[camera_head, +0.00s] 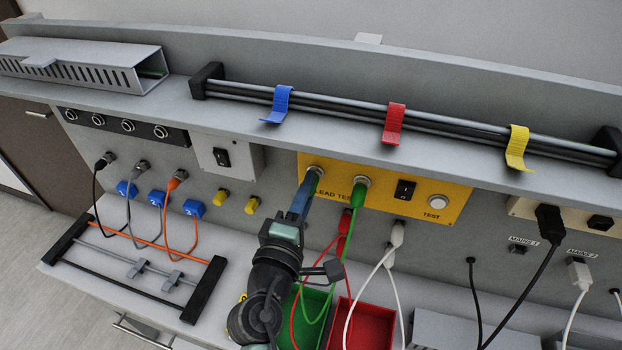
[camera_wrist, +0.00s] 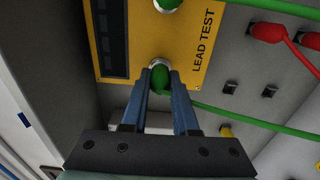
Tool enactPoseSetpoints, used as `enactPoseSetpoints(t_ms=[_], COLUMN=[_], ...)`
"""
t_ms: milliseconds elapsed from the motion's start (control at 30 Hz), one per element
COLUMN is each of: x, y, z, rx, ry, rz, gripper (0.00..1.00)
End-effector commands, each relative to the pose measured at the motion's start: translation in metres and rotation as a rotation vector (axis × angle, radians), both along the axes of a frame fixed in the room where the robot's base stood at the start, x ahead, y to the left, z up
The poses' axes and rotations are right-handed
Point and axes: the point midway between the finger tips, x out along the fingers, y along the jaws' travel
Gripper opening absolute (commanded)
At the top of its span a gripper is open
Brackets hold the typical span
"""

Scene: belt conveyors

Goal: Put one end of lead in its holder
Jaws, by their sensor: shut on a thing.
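My gripper (camera_head: 303,192) is at the left socket of the yellow LEAD TEST panel (camera_head: 330,193). In the wrist view its two blue fingers (camera_wrist: 160,88) are shut on a green plug (camera_wrist: 160,76), one end of the green lead. That plug is at the metal socket ring (camera_wrist: 161,62); how deep it sits cannot be told. The lead's other green plug (camera_head: 358,194) is in the right socket, and also shows at the top of the wrist view (camera_wrist: 167,4). The green cable (camera_head: 333,285) hangs in a loop. Two empty dark slots (camera_wrist: 230,87) show beside the panel.
Red plugs (camera_head: 344,221) and a white plug (camera_head: 397,232) sit on the wall below the panel. A green bin (camera_head: 312,304) and a red bin (camera_head: 372,325) stand below. Blue, red and yellow hooks (camera_head: 393,124) hang on the rail above.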

Motion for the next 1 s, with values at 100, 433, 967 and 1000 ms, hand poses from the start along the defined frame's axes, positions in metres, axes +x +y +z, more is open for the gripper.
enactPoseSetpoints(t_ms=[100,433,967,1000], x=[0.000,-0.002,-0.025,-0.027], y=[0.000,0.001,0.009,0.009], z=[0.000,0.000,0.000,0.000], rx=[0.000,0.000,0.000,0.000], ry=[-0.001,-0.001,-0.001,-0.001], rz=[0.000,0.001,0.001,0.001], gripper=[0.00,0.00,0.00,0.00])
